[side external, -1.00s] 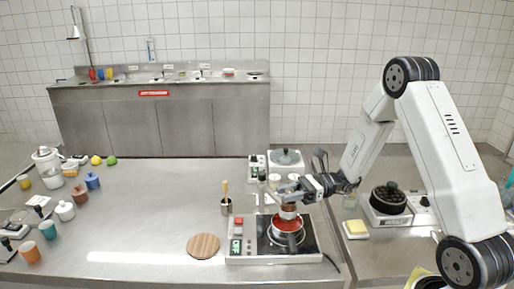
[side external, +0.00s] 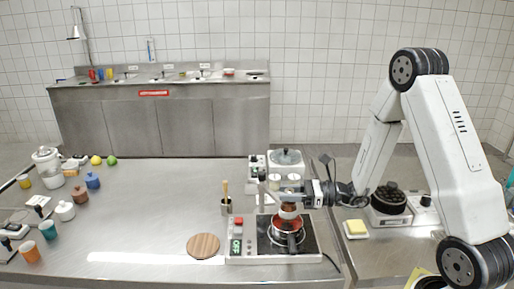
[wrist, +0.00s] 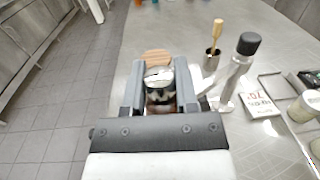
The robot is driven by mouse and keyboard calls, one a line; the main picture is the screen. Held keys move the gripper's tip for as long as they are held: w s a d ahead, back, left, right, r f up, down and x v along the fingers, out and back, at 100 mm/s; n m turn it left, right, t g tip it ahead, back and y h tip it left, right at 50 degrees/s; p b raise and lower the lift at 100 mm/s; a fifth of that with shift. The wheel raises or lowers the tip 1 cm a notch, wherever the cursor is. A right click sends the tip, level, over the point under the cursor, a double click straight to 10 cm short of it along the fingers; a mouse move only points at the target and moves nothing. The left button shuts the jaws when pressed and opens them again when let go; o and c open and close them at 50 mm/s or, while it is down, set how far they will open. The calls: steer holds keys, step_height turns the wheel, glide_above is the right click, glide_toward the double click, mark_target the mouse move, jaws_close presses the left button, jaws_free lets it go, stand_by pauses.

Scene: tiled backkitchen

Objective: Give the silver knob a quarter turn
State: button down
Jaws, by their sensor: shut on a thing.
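My gripper (side external: 290,197) reaches in from the right over the hotplate (side external: 272,248). In the wrist view its two fingers (wrist: 158,88) are shut on a small round thing (wrist: 160,90) with a shiny silver top and a darker body. In the side view this held thing (side external: 289,211) looks pale and reddish, just above a red pot (side external: 287,231). Whether it touches the pot, I cannot tell. The hotplate's left panel has a red button and a green display. I cannot pick out the silver knob with certainty.
A holder (side external: 226,207) with a wooden-handled tool and a round wooden board (side external: 203,245) stand left of the hotplate. A silver column with a black cap (wrist: 247,43) stands close to my right finger. A second appliance (side external: 286,160) is behind. The counter's left middle is clear.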

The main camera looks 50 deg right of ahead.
steer(key=shift+m+t+h, duration=0.95)
steer(key=shift+m+h, duration=0.35)
steer(key=shift+h, duration=0.5)
steer(key=shift+m+t+h, duration=0.95)
steer(key=shift+m+h, duration=0.35)
steer(key=shift+h, duration=0.5)
steer(key=shift+m+t+h, duration=0.3)
steer(key=shift+m+h, duration=0.6)
steer(key=shift+h, duration=0.5)
steer(key=shift+m+h, duration=0.3)
steer(key=shift+h, duration=0.1)
steer(key=shift+c, duration=1.8)
jaws_free()
steer(key=shift+n+g+y, duration=0.6)
steer(key=shift+n+y, duration=1.2)
steer(key=shift+y, duration=0.9)
steer(key=shift+n+g+y, duration=0.9)
steer(key=shift+n+y, duration=0.3)
steer(key=shift+y, duration=0.5)
